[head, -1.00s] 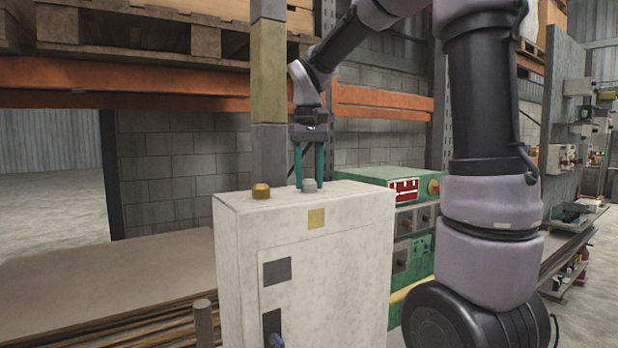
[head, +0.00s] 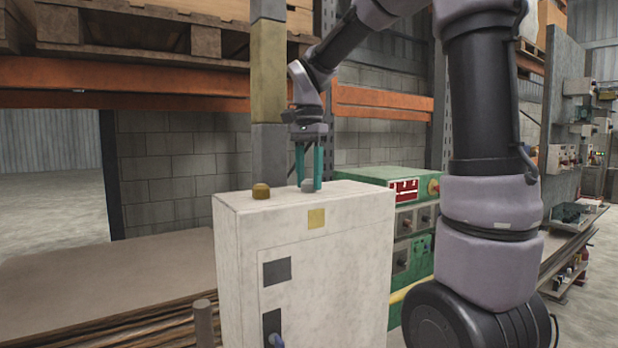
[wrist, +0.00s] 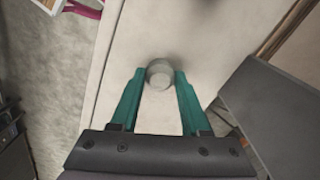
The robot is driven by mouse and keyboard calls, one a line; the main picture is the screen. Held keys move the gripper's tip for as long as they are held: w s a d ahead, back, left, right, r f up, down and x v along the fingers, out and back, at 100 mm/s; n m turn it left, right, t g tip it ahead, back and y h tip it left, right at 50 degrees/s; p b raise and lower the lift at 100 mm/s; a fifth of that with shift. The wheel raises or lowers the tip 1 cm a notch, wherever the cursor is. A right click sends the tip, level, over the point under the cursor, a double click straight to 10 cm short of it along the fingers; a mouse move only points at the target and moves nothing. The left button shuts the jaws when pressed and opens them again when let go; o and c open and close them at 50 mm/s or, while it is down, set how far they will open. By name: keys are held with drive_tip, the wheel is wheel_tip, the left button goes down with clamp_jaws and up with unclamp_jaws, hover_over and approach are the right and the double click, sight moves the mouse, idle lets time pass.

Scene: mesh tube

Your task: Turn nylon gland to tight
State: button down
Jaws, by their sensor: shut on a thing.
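The grey nylon gland (head: 308,185) stands on top of the pale cabinet (head: 340,235), right of a brass gland (head: 261,191). My gripper (head: 309,186) points down at it from above, with its two teal fingers on either side of the gland. In the wrist view the round grey gland (wrist: 160,75) sits between the fingertips of my gripper (wrist: 161,79), which are shut on it. I cannot tell from the picture how tight the gland is.
A grey post (head: 269,155) with a yellow band rises close behind the cabinet. A green equipment unit (head: 410,215) stands to the right of the cabinet. Orange rack beams (head: 380,103) run behind my arm. Stacked boards (head: 110,280) lie to the left.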

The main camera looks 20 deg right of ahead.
sight(309, 179)
drive_tip(key=shift+m, duration=0.7)
drive_tip(key=shift+c, duration=1.9)
unclamp_jaws()
wheel_tip(309, 179, up, 11)
drive_tip(key=shift+f, duration=0.1)
drive_tip(key=s+d+f+n+t+y, duration=0.1)
drive_tip(key=s+d+f+n+t, duration=0.2)
drive_tip(key=s+f, duration=0.2)
drive_tip(key=s+d+f+n+t+y, duration=0.1)
drive_tip(key=s+d+f+n+t, duration=0.2)
drive_tip(key=s, duration=0.7)
drive_tip(key=shift+f+n+t, duration=0.6)
drive_tip(key=shift+f+n, duration=0.1)
drive_tip(key=shift+f, duration=0.2)
